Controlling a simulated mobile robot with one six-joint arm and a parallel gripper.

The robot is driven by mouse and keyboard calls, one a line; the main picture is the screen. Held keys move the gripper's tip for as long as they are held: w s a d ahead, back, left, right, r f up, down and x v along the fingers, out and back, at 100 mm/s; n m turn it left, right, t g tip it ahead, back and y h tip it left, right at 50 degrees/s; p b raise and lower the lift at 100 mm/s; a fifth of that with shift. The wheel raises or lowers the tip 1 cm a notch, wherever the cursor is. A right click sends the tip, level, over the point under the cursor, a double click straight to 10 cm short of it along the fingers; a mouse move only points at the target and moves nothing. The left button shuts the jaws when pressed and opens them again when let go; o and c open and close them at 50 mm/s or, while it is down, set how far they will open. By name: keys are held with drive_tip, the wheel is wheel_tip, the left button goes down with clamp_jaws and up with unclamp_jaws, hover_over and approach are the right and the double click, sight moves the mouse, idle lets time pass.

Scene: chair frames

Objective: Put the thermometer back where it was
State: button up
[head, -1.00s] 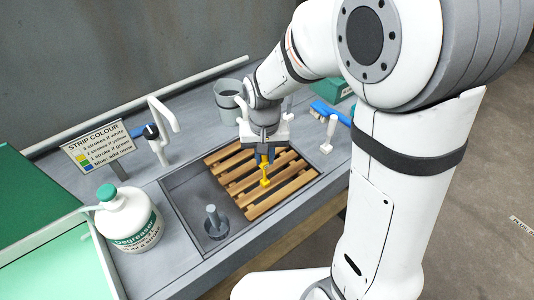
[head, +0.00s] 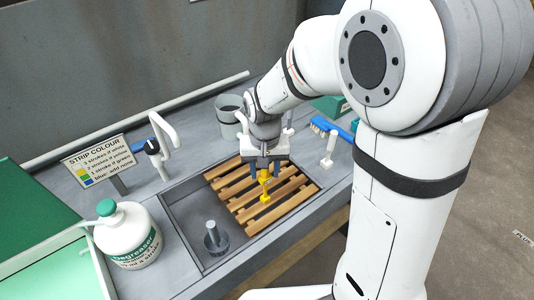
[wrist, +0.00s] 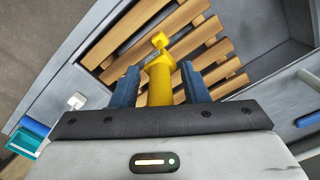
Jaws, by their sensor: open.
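A yellow thing with a slim stem and a wider block at its end, which I take to be the thermometer (head: 265,188), is at the slatted wooden rack (head: 245,184) over the right part of the sink. In the wrist view the yellow thing (wrist: 160,80) lies between the two blue fingers of my gripper (wrist: 166,88), with a gap on each side. My gripper (head: 265,172) is open around its upper part and points down at the rack. I cannot tell exactly how its lower end meets the slats.
The open sink basin (head: 187,214) holds a grey upright post (head: 212,236). A Degreaser jug (head: 130,237), a strip colour sign (head: 98,161) and a white tap (head: 163,140) stand to the left.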

wheel_tip(320, 180, up, 12)
drive_tip(key=shift+f, duration=0.25)
drive_tip(key=s+d+t, duration=0.3)
drive_tip(key=s+d, duration=0.9)
drive_tip(key=d, duration=0.1)
drive_tip(key=shift+s+f, duration=0.25)
drive_tip(key=shift+c, duration=0.5)
drive_tip(key=shift+a, duration=0.1)
